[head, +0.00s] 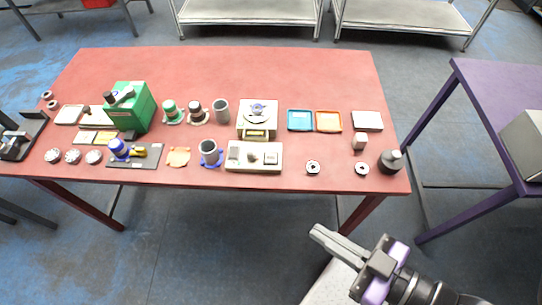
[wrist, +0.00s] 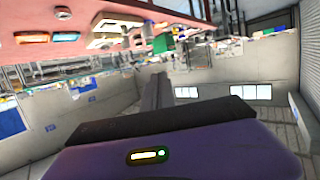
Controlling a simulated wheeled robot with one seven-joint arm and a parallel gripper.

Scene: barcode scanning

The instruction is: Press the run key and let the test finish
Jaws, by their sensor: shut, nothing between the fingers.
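A white instrument (head: 241,131) with a round top plate stands near the middle of the red table. A low cream panel (head: 235,166) with several small blocks or keys on it lies just in front, near the table's front edge. Which part is the run key cannot be made out. My gripper (head: 318,233) is shut and empty. It hangs in front of the table, to the right of and apart from the panel. In the wrist view its shut fingers (wrist: 157,92) point away from the camera, and the table shows tilted at the top.
Around the panel stand a dark mug (head: 209,148), a green box (head: 139,108), blue (head: 300,129) and orange trays (head: 328,130), small rings (head: 313,167) and a dark bottle (head: 390,161). A purple table (head: 480,95) is at the right. The red table's back (head: 230,70) is clear.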

